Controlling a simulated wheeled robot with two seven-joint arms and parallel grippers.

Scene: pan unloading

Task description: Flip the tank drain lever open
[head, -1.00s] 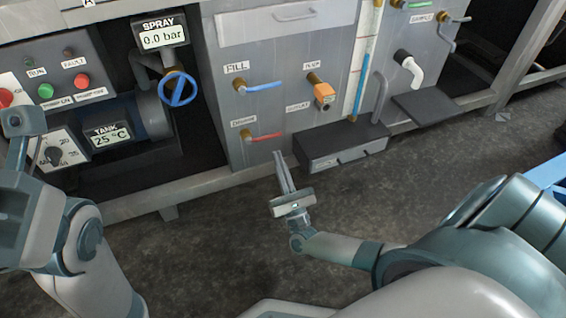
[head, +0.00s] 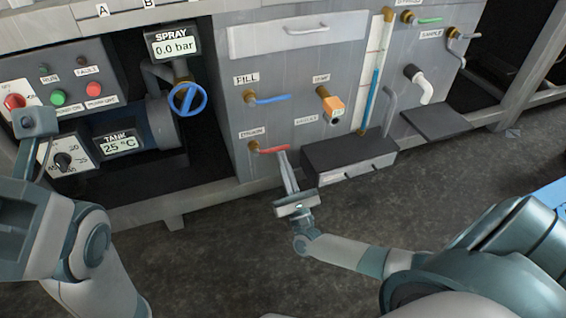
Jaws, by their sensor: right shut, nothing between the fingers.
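The tank drain lever (head: 270,150) has a red handle on a brass valve, under a small drain label (head: 250,132) on the grey panel. The handle points right, roughly level. My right gripper (head: 284,153) is shut and empty, its fingertips at the right end of the red handle. I cannot tell whether they touch it. My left gripper (head: 36,122) is at the left edge in front of the control panel. Its fingers are not clear.
Above the drain lever is the blue fill lever (head: 270,99). An orange valve knob (head: 333,105) is to its right. A dark box (head: 345,155) juts out just right of my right gripper. A blue handwheel (head: 187,97) is at the left. The floor in front is clear.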

